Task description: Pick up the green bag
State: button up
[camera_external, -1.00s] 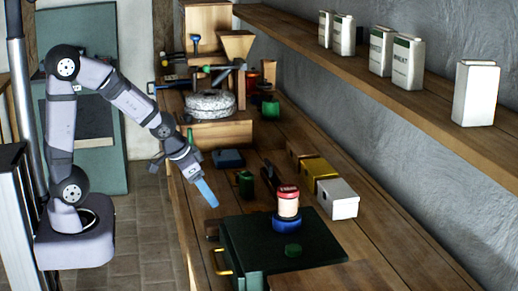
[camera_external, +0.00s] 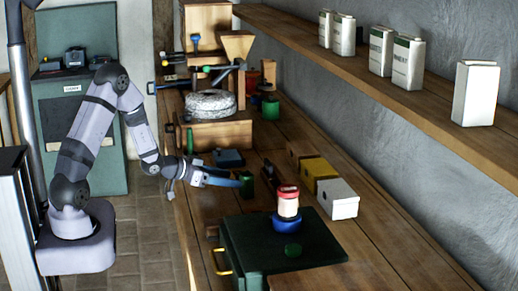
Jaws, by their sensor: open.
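A small dark green upright object (camera_external: 247,185), which looks like the green bag, stands on the wooden bench near its middle. My gripper (camera_external: 238,182) has blue fingers and reaches in low and nearly level from the left, its tips right at the bag's left side. The jaws are open. The fingers overlap the bag's edge in the picture, so I cannot tell whether they touch it or are around it.
A dark blue block (camera_external: 229,157) lies just behind. A dark green chest (camera_external: 260,235) with a red-and-white tin (camera_external: 288,203) stands in front. White (camera_external: 338,198) and yellow (camera_external: 320,170) boxes line the right. A millstone (camera_external: 210,103) is farther back.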

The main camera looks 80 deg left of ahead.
aim_at(246, 183)
jog(key=shift+x, duration=1.1)
jog(key=shift+w+f+p, duration=0.1)
jog(key=shift+p, duration=0.25)
jog(key=shift+p+x, duration=0.75)
jog(key=shift+x, duration=1.75)
jog(key=shift+d, duration=0.2)
jog(key=c, duration=1.2)
